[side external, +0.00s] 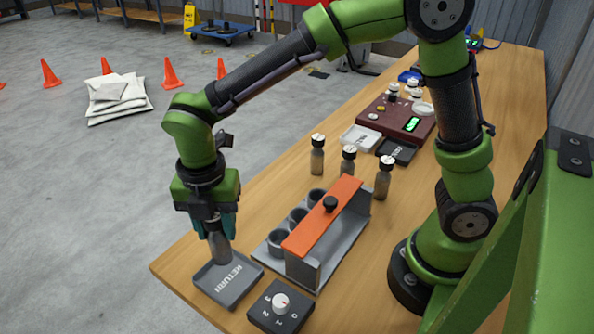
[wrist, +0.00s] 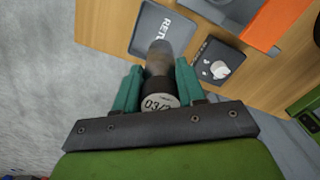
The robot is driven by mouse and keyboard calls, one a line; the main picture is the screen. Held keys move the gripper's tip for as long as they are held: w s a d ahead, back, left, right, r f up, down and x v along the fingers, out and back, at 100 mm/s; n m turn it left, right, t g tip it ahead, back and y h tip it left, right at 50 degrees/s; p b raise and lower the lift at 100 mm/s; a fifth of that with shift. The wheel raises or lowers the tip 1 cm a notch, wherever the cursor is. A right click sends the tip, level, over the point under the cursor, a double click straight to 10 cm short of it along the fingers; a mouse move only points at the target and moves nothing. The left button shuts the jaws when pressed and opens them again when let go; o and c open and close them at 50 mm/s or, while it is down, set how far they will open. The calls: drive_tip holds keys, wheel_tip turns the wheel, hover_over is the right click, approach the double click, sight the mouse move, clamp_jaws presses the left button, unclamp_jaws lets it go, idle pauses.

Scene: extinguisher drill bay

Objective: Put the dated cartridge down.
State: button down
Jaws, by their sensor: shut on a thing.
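My gripper (side external: 217,228) points down at the near left end of the bench. Its teal fingers, also in the wrist view (wrist: 159,90), are shut on the dated cartridge (side external: 220,247), a grey-brown cylinder. The cartridge's cap (wrist: 160,101) faces the wrist camera and reads "03/2", the rest being cut off. In the side view the cartridge is upright over the grey tray (side external: 237,290) marked "RETURN", its lower end at the tray's inner left part. I cannot tell whether it touches the tray floor. The tray also shows in the wrist view (wrist: 150,30).
A rack (side external: 300,270) with grey cups and an orange bar (side external: 322,222) stands right of the tray. A black dial box (side external: 268,312) sits close in front. Several capped cartridges (side external: 348,160) stand behind the rack. The bench edge lies just left of the tray.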

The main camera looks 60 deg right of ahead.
sight(222, 250)
wheel_tip(222, 250, down, 6)
drive_tip(key=shift+f, duration=0.25)
drive_tip(key=c, duration=0.7)
unclamp_jaws()
drive_tip(key=shift+f, duration=0.15)
drive_tip(key=shift+o, duration=0.2)
